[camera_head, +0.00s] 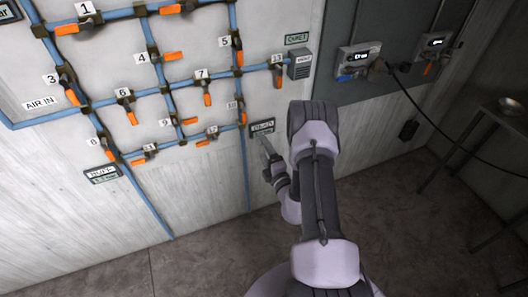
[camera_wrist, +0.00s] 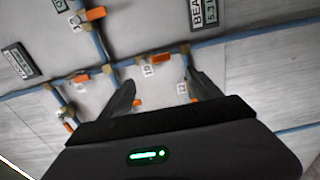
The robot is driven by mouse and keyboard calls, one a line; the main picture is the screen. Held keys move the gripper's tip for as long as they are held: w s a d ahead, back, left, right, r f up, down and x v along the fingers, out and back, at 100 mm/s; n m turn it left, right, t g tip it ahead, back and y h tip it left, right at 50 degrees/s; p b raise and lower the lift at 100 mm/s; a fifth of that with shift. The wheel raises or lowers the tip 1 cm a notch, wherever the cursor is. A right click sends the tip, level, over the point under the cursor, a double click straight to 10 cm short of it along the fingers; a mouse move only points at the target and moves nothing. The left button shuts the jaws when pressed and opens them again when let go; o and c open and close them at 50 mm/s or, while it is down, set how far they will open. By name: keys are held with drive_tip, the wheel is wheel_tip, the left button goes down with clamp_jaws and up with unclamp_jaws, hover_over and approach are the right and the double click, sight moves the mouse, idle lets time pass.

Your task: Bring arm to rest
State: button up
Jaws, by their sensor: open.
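My arm (camera_head: 318,190) rises from the bottom of the head view and bends at a high elbow. My gripper (camera_head: 266,150) shows left of the elbow, pointing up and left toward the pipe wall, partly hidden by the arm. In the wrist view my gripper (camera_wrist: 163,90) has its two dark fingers spread wide, with nothing between them but pipes and orange valve handles seen beyond. I cannot tell how far the fingertips are from the wall.
A wall panel carries blue pipes (camera_head: 70,117) with several numbered orange-handled valves (camera_head: 207,99). Two small devices with displays (camera_head: 358,61) hang on a dark panel at the right, with a black cable. A metal bowl (camera_head: 510,106) sits on a table at the far right. The floor (camera_head: 420,225) is clear.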

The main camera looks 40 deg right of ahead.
drive_tip(key=a+r+n+g+y+b, duration=0.1)
drive_tip(key=a+r+n+g+y, duration=0.1)
drive_tip(key=a+r+n+y, duration=0.6)
drive_tip(key=a+r+n+g+y+b, duration=0.2)
drive_tip(key=a+r+n+y, duration=0.4)
drive_tip(key=a, duration=0.5)
drive_tip(key=a+r+n+g+y+b, duration=0.1)
drive_tip(key=a+r+n+g+y, duration=0.15)
drive_tip(key=a+r+n, duration=0.45)
drive_tip(key=s+a+n+g+b, duration=0.3)
drive_tip(key=s+a+n+g, duration=0.5)
drive_tip(key=s+a+n, duration=0.55)
drive_tip(key=s+d+f+n+h+b, duration=0.1)
drive_tip(key=s+d+f+n+h, duration=0.15)
drive_tip(key=s+n, duration=0.35)
drive_tip(key=s+d+f+n+h+b, duration=0.1)
drive_tip(key=s+d+n+h+b, duration=0.1)
drive_tip(key=s+n+h, duration=0.3)
drive_tip(key=s+d+r+n+t+h, duration=0.1)
drive_tip(key=s+d+n+t+h, duration=0.1)
drive_tip(key=d+n, duration=0.4)
drive_tip(key=shift+s+d+n+t+h+b, duration=0.2)
drive_tip(key=shift+n+t+h+b, duration=0.15)
drive_tip(key=shift+n+h+b, duration=0.15)
